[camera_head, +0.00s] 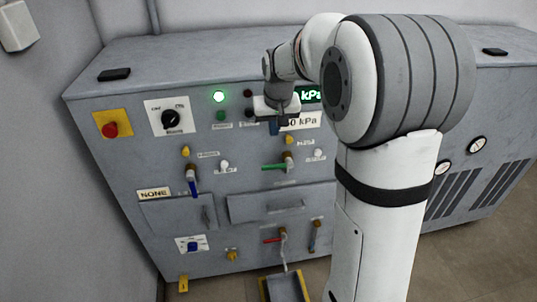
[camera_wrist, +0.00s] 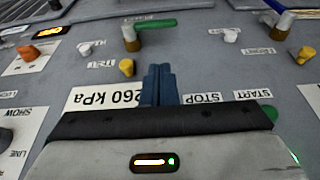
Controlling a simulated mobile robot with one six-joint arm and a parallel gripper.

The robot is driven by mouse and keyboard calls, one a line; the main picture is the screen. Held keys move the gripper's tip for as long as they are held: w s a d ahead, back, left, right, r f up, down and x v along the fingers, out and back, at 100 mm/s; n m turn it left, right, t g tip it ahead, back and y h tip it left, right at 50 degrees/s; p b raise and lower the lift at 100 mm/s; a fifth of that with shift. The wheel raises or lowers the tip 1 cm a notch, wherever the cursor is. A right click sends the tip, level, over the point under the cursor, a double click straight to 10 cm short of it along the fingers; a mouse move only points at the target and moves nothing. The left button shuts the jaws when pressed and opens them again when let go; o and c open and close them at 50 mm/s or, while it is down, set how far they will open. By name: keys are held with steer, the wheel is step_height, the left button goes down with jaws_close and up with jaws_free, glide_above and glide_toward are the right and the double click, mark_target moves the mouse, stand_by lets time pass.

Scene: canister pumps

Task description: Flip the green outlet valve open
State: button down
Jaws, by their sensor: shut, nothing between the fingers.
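The green outlet valve handle (camera_head: 274,167) lies roughly level on the front of the grey cabinet, pointing left from its brass stem (camera_head: 289,158). The handle (camera_wrist: 155,22) also shows near the top of the wrist view, beside the brass stem (camera_wrist: 131,40). My gripper (camera_head: 273,128) is in front of the panel, above the green handle and apart from it. In the wrist view its blue fingers (camera_wrist: 158,70) are together and empty, over the strip that shows the kPa label (camera_wrist: 100,97).
A blue handle (camera_head: 192,185) points down at the left, and a red handle (camera_head: 272,240) sits lower. Yellow knobs and white knobs (camera_head: 224,166) stick out near the valves. A drawer front (camera_head: 250,208) lies below the green valve. My arm hides the cabinet's middle right.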

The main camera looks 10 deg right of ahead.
steer(key=shift+a, duration=0.2)
glide_toward(271, 166)
steer(key=x, duration=0.2)
steer(key=w+p+x, duration=0.1)
steer(key=x, duration=0.2)
steer(key=shift+w+a, duration=0.1)
steer(key=shift+f, duration=0.75)
steer(key=shift+f, duration=0.1)
